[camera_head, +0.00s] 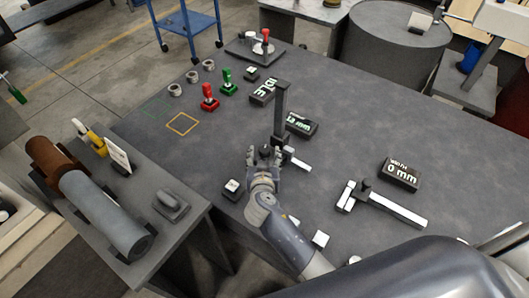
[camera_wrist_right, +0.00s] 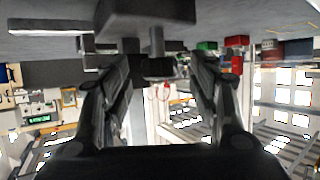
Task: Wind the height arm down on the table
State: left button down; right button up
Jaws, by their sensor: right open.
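The height gauge stands near the middle of the table (camera_head: 345,120), with a dark upright post and arm (camera_head: 281,112) and a white bar (camera_head: 298,163) low at its foot. A black display (camera_head: 301,124) beside it shows green digits, perhaps 13 mm. My right gripper (camera_head: 264,153) is just left of the post's foot, low over the table. In the right wrist view its fingers (camera_wrist_right: 163,85) are apart, with a dark round knob (camera_wrist_right: 160,66) between them. I cannot tell whether they touch it. My left gripper is not in view.
Red (camera_head: 209,98) and green (camera_head: 228,80) handled pieces and several grey rings stand at the back left. A small block (camera_head: 232,189) sits left of my gripper.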

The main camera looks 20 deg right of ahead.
jog(key=shift+w+d+f, duration=0.1)
jog(key=shift+w+d, duration=0.05)
jog(key=shift+w, duration=0.35)
jog(key=shift+f, duration=0.1)
jog(key=shift+c, duration=0.8)
jog(key=c, duration=0.9)
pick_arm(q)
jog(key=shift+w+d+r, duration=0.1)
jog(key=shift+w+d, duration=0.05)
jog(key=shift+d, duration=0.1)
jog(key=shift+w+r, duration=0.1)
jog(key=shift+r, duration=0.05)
pick_arm(e)
jog(key=shift+d, duration=0.1)
